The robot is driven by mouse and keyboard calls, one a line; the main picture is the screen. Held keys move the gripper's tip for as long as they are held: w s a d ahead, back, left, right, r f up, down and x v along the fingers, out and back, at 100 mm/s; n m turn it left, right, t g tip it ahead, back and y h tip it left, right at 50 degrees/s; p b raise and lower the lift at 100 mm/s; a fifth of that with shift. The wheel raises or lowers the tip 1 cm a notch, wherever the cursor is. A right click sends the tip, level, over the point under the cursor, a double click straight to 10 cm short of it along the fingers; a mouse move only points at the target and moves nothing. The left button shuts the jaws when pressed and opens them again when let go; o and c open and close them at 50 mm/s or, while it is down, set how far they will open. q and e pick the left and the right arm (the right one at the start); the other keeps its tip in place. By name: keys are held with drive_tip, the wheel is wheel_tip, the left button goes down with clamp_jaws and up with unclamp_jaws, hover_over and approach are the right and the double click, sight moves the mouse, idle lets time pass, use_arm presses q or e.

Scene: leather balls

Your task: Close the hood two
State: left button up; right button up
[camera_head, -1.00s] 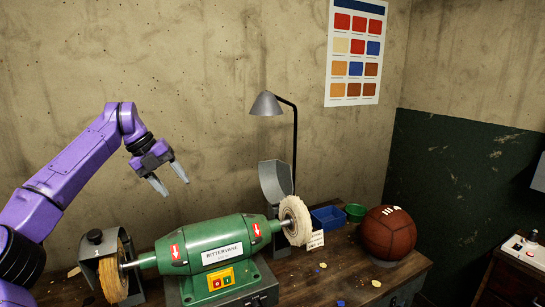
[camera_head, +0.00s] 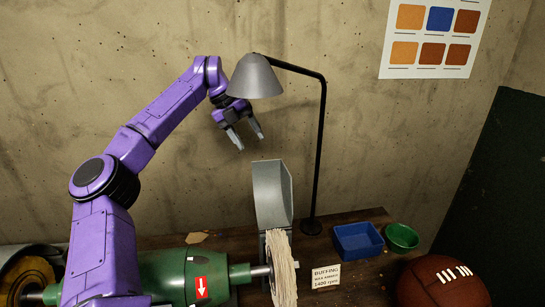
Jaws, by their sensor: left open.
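A grey metal hood (camera_head: 272,195) stands raised behind the pale buffing wheel (camera_head: 284,268) at the right end of the green machine (camera_head: 165,277). Its curved plate points up, and the wheel below it is uncovered. My left gripper (camera_head: 251,143) is open and empty, with its fingers pointing down. In the picture it is just above and slightly left of the hood's top edge, apart from it. My left arm hides part of the machine. My right gripper is not in view.
A grey lamp shade (camera_head: 257,77) overlaps my left gripper in the picture, and its black post (camera_head: 320,150) stands right of the hood. A blue bin (camera_head: 358,241), green bowl (camera_head: 401,238), small sign (camera_head: 326,277) and brown ball (camera_head: 443,284) lie to the right.

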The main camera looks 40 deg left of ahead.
use_arm(q)
drive_tip(key=x, duration=0.4)
drive_tip(key=p+x, duration=0.1)
drive_tip(key=x, duration=0.4)
drive_tip(key=shift+s+d, duration=0.1)
drive_tip(key=shift+s, duration=0.4)
drive_tip(key=shift+w, duration=0.1)
clamp_jaws()
drive_tip(key=shift+d, duration=0.1)
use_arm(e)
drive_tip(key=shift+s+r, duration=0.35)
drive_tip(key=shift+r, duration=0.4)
